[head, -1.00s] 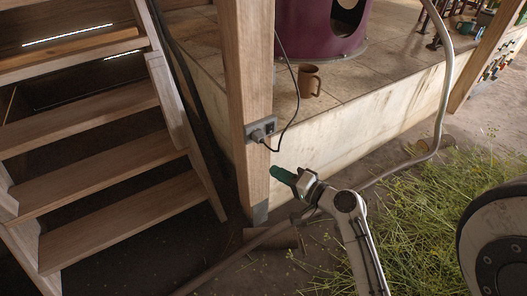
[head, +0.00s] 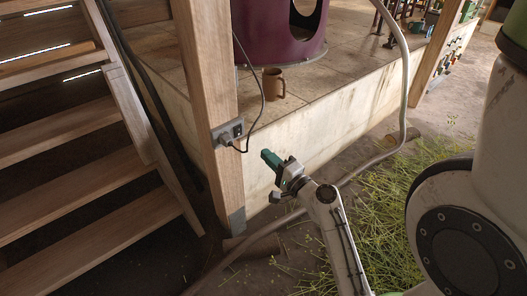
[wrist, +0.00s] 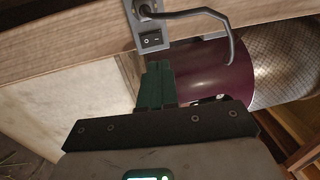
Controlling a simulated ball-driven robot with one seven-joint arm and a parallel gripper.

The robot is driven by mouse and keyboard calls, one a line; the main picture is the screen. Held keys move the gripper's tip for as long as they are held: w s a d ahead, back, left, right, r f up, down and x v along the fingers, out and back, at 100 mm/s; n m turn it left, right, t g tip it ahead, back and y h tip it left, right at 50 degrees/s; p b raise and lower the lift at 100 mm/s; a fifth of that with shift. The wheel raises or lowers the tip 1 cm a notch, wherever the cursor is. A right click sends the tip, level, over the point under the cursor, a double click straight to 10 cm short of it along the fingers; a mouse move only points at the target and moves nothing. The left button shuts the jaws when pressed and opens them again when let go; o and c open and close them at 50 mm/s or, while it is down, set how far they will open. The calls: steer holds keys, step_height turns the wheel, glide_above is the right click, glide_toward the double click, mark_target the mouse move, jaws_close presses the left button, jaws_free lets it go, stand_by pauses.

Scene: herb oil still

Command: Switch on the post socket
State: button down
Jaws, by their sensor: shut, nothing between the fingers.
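The post socket (head: 229,133) is a grey plate on the wooden post (head: 208,95), with a dark plug and cable in it. In the wrist view the socket (wrist: 150,22) shows a black rocker switch (wrist: 151,39) with marks on it, and the cable comes out beside it. My gripper (head: 268,158) has green fingers, shut and empty, to the right of the socket and a little below it in the head view. In the wrist view the fingertips (wrist: 157,66) lie just below the rocker switch; I cannot tell the exact gap.
Wooden stairs (head: 75,170) stand left of the post. A brown mug (head: 273,83) and a purple vessel (head: 285,35) stand on the tiled platform behind. A pale hose (head: 400,90) hangs down to the right, and cut herbs (head: 420,190) lie on the ground.

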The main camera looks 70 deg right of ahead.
mark_target(238, 129)
steer(key=p+x, duration=0.1)
steer(key=x, duration=1.1)
steer(key=shift+w, duration=0.1)
steer(key=shift+w+r+p, duration=0.1)
steer(key=shift+r+p, duration=0.25)
steer(key=shift+p, duration=0.45)
steer(key=shift+d+f, duration=0.1)
steer(key=shift+f, duration=0.2)
